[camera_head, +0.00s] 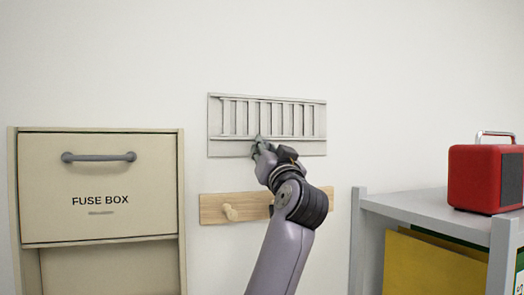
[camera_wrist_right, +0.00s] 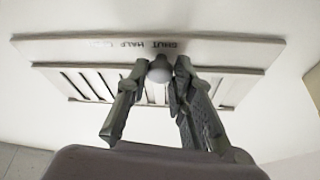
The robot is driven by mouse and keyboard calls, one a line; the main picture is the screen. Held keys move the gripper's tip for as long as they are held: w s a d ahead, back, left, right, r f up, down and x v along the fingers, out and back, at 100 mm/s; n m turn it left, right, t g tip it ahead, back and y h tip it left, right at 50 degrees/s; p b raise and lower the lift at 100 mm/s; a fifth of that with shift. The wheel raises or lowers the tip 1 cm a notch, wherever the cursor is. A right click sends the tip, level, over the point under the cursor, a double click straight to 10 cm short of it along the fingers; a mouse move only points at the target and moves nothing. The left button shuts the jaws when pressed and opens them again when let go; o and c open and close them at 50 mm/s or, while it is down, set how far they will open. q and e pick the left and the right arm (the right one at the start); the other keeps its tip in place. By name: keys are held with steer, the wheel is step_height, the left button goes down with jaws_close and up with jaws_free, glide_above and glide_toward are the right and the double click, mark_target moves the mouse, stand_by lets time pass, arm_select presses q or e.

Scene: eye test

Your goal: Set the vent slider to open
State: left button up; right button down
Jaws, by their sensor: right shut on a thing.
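The vent (camera_head: 312,148) is a pale slatted panel on the wall, in the middle of the head view. In the right wrist view the vent (camera_wrist_right: 225,88) appears upside down, with the dark words SHUT and HALF on its strip and a fainter mark beyond HALF. The slider knob (camera_wrist_right: 159,70) is a small grey ball beside the word SHUT. My right gripper (camera_head: 262,146) is at the vent's lower strip, its fingers shut on the knob. In the head view the gripper hides the knob. My left gripper is not in view.
A wooden rail (camera_head: 214,209) with a peg (camera_head: 230,212) is on the wall below the vent, partly behind my right arm. A beige fuse box (camera_head: 100,180) stands left. A red box with a handle (camera_head: 474,178) sits on a grey shelf (camera_head: 420,207) at right.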

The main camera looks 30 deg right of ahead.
steer(key=d, duration=0.2)
steer(key=s+d, duration=0.1)
steer(key=d, duration=0.2)
steer(key=s+d+b, duration=0.1)
steer(key=d, duration=0.1)
steer(key=shift+d, duration=0.25)
steer(key=shift+w+a+r, duration=0.1)
steer(key=shift+a, duration=0.2)
steer(key=c, duration=1.4)
jaws_free()
steer(key=shift+d, duration=0.35)
steer(key=shift+a, duration=0.15)
steer(key=v, duration=1.2)
